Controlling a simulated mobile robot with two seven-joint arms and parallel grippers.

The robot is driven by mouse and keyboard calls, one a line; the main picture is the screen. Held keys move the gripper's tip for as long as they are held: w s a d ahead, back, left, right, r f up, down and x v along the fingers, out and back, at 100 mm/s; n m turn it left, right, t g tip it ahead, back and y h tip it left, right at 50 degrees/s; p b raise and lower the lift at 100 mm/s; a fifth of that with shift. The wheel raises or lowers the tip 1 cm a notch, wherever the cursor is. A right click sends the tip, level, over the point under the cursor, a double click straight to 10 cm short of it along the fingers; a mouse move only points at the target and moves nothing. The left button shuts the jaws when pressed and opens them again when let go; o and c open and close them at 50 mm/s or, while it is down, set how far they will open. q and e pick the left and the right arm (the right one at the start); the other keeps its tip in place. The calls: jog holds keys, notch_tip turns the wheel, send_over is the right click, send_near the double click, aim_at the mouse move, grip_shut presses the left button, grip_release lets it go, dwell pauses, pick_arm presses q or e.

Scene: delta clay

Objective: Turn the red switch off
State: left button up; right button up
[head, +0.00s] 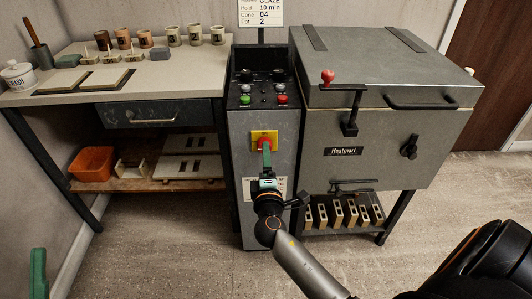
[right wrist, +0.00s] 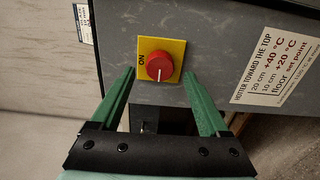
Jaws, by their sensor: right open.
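The red switch (right wrist: 159,66) is a round red knob on a yellow plate (right wrist: 176,48) on the grey cabinet front. A white mark on the knob points down in the right wrist view, and "ON" is printed at the plate's left. In the head view the plate (head: 256,134) shows above my right gripper (head: 265,150), which partly covers the knob. My right gripper is open, its green fingers (right wrist: 160,76) on either side of the knob, with gaps between. Contact cannot be told. A green part of my left gripper (head: 38,272) shows at the lower left edge.
Green and red buttons (head: 281,99) sit above the switch. The kiln (head: 385,110) with a red-knobbed lever (head: 328,77) stands close on the right. A workbench (head: 175,74) with pots stands on the left. The floor in front is clear.

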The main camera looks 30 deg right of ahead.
pick_arm(q)
jog(key=shift+w+f+n+y, duration=0.3)
jog(key=shift+f, duration=0.25)
pick_arm(e)
jog(key=v, duration=0.9)
jog(key=shift+s+a, duration=0.2)
pick_arm(q)
jog(key=shift+a, duration=0.1)
